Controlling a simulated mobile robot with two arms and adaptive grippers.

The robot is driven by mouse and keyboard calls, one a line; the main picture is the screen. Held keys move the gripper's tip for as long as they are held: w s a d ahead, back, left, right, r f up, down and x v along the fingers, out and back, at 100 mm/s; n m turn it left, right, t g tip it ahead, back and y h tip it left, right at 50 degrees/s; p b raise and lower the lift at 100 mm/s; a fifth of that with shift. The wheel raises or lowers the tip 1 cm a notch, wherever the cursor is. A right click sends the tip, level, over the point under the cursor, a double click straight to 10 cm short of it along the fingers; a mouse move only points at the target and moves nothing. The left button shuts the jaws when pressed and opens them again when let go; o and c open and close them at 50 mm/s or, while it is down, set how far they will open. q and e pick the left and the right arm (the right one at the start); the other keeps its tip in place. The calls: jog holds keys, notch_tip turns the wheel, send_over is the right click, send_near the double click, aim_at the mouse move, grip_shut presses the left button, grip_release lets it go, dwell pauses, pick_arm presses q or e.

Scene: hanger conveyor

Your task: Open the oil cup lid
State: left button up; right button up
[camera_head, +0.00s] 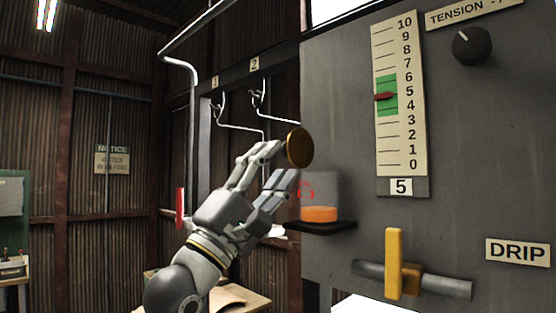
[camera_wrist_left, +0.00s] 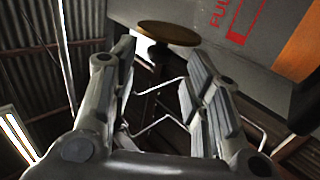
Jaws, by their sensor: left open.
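The oil cup (camera_head: 319,213) is a clear container with orange oil at the bottom and red markings on its side. It also shows at the upper right of the left wrist view (camera_wrist_left: 297,55). Its round brass lid (camera_head: 299,147) stands steeply tilted, on edge, above the cup's left side. In the left wrist view the lid (camera_wrist_left: 168,33) is seen nearly edge-on, just beyond the fingertips. My left gripper (camera_head: 276,164) is open, left of the cup, with its fingertips close to the lid. Whether they touch it, I cannot tell. My right gripper is not in view.
The cup rests on a black shelf (camera_head: 322,228) on the grey panel (camera_head: 480,130). A yellow valve handle (camera_head: 393,264) sticks out lower right. Wire hangers (camera_head: 240,127) hang behind my left gripper. A red lever (camera_head: 180,208) is farther left.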

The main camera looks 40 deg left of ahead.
pick_arm(q)
jog(key=shift+v, duration=2.6)
